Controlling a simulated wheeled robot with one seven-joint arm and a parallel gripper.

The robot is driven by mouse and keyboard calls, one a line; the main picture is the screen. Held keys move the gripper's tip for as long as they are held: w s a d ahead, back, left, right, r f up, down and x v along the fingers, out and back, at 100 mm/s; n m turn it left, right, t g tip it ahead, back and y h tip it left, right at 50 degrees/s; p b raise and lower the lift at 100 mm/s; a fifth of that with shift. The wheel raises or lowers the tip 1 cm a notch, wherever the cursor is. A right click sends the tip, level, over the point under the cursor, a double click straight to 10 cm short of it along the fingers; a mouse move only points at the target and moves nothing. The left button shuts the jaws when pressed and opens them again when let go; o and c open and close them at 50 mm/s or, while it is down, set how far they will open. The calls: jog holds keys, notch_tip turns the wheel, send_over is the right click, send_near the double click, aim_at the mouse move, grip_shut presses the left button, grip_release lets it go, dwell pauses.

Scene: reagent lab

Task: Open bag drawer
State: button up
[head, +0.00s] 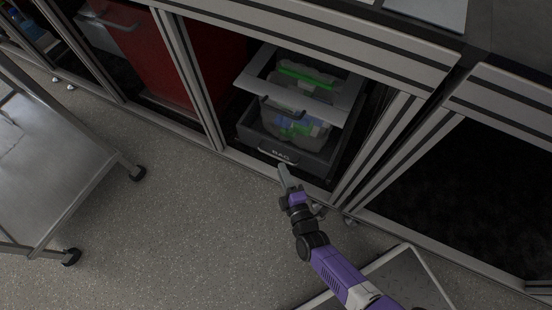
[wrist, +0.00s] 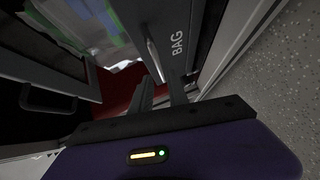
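The bag drawer (head: 258,138) is a dark grey open-topped bin low in the cabinet, with "BAG" on its front. It holds clear bags with green and blue contents (head: 295,125). In the wrist view its front (wrist: 190,25) shows the BAG label and a light bar handle (wrist: 154,60). My gripper (head: 284,172) is just in front of the drawer's lower front. In the wrist view, the two fingers of my gripper (wrist: 162,90) are apart, near the handle's lower end. I cannot tell if they touch it.
Above the drawer is a light grey frame (head: 345,100) with a dark handle (head: 265,104). A red bin (head: 165,55) stands in the bay to the left. A metal cart (head: 60,160) is at the left. The speckled floor (head: 190,220) in front is clear.

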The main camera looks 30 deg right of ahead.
aim_at(276, 156)
jog(key=shift+w+d+f+b, duration=0.15)
jog(key=shift+w+b, duration=0.3)
jog(key=shift+w, duration=0.7)
jog(key=shift+w+d+f+b, duration=0.2)
jog(key=shift+w+b, duration=0.2)
jog(key=shift+w, duration=0.75)
jog(key=shift+w+d+f+b, duration=0.15)
jog(key=shift+w+b, duration=0.3)
jog(key=shift+w, duration=0.7)
grip_shut()
